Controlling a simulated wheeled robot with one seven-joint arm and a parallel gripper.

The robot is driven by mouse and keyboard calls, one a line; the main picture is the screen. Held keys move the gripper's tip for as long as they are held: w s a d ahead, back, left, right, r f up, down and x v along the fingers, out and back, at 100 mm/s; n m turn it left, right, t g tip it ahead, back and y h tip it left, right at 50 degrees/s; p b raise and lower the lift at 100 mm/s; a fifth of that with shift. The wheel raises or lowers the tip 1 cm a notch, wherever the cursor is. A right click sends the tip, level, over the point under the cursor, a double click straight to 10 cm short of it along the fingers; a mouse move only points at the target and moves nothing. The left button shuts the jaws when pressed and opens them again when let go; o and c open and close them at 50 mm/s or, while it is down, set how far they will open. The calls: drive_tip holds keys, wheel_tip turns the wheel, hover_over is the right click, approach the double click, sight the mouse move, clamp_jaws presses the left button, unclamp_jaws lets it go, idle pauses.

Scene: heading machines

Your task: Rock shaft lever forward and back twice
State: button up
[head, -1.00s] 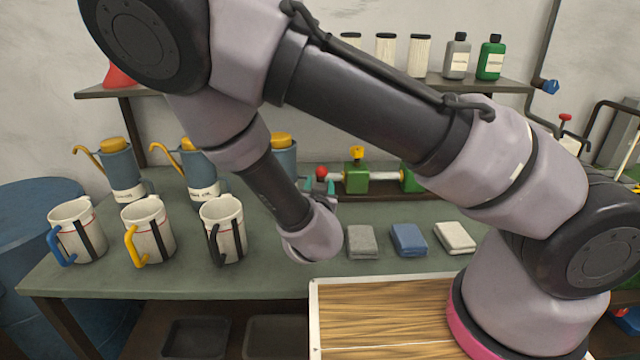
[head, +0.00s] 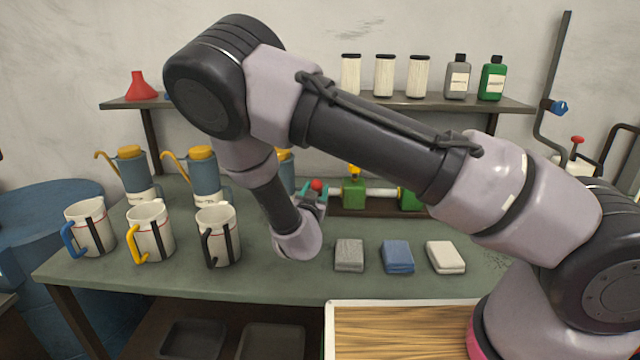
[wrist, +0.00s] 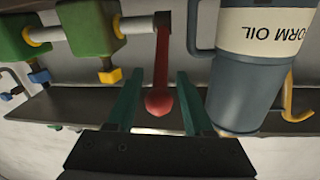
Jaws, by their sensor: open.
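In the head view my gripper (head: 312,194) is at the lever, partly hidden by my wrist.
A blue oil can (wrist: 240,65) stands close beside the right finger in the wrist view. Mugs (head: 218,235) and oil cans (head: 205,175) fill the bench's left. Folded cloths (head: 397,256) lie in front of the shaft. A shelf (head: 430,103) with bottles is behind.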

drive_tip(key=w, duration=0.4)
drive_tip(key=shift+w+d, duration=0.35)
drive_tip(key=shift+w, duration=0.05)
clamp_jaws()
idle(1.1)
